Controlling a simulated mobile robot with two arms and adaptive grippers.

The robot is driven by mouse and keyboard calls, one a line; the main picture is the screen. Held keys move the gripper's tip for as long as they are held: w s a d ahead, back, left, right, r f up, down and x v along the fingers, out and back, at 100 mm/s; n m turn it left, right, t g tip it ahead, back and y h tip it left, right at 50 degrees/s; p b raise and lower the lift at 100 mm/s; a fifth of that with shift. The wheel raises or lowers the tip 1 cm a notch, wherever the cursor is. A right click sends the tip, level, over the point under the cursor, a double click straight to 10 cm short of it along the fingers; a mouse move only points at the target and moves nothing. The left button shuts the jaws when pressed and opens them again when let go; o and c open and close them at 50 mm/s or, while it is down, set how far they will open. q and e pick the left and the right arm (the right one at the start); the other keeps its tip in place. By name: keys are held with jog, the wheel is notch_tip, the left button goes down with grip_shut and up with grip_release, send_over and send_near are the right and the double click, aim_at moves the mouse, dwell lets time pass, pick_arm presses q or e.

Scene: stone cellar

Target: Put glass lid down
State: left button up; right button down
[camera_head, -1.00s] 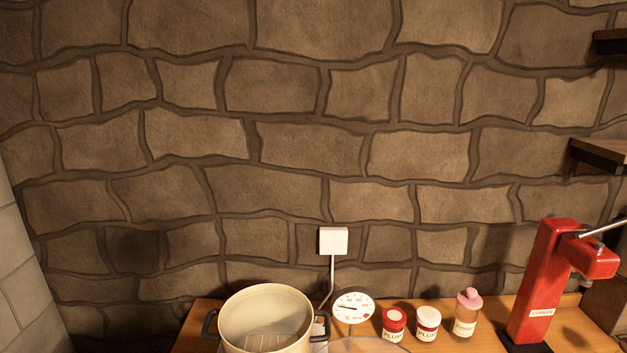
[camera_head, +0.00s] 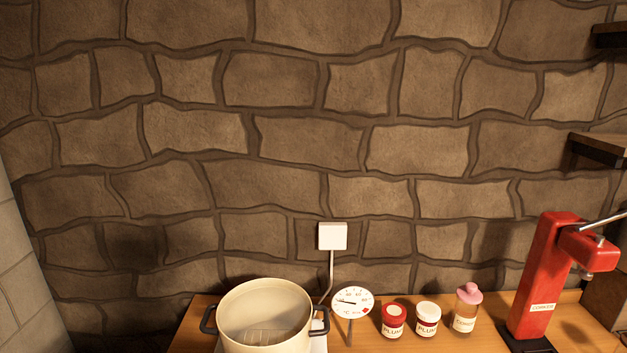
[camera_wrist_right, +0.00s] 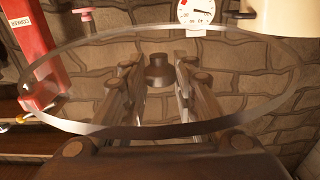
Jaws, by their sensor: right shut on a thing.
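The glass lid (camera_wrist_right: 150,131) fills much of the right wrist view, a clear disc with a metal rim and a dark knob (camera_wrist_right: 158,76). My right gripper (camera_wrist_right: 158,62) is shut on the lid, its two fingers either side of the knob. The lid is held off to the front of the bench and is out of the head view. The cream pot (camera_head: 265,312) stands uncovered at the left of the bench in the head view, with a rack inside. My left gripper is in neither view.
On the wooden bench (camera_head: 190,335), right of the pot, stand a dial thermometer (camera_head: 352,302), a red-lidded jar (camera_head: 393,322), a white-lidded jar (camera_head: 427,320), a pink-topped bottle (camera_head: 466,308) and a red corker (camera_head: 540,275). The stone wall is close behind. Shelves jut out at the right.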

jog(key=s, duration=0.1)
jog(key=s+f, duration=0.1)
jog(key=s, duration=0.1)
jog(key=shift+s, duration=0.15)
dwell(0.6)
jog(key=shift+a+r, duration=0.1)
jog(key=shift+a, duration=0.05)
jog(key=shift+w+a+r+n+y, duration=0.25)
jog(key=shift+w+a+n+y, duration=0.1)
jog(key=shift+a+n+y, duration=0.35)
jog(key=shift+w+a+r+n+y, duration=0.2)
jog(key=shift+w+a+n+y, duration=0.3)
jog(key=shift+y, duration=0.4)
jog(key=w+a+r+n+g+y, duration=0.2)
jog(key=w+a+n+g+y, duration=0.1)
jog(key=a+n+g+y, duration=0.2)
jog(key=w+a+r+n+g+y, duration=0.2)
jog(key=w+a+n+g+y, duration=0.1)
jog(key=a+y, duration=0.4)
jog(key=shift+w+a+n+g+y, duration=0.2)
jog(key=shift+a+n+g+y, duration=0.2)
jog(key=shift+a+n+g, duration=0.65)
jog(key=shift+n, duration=0.45)
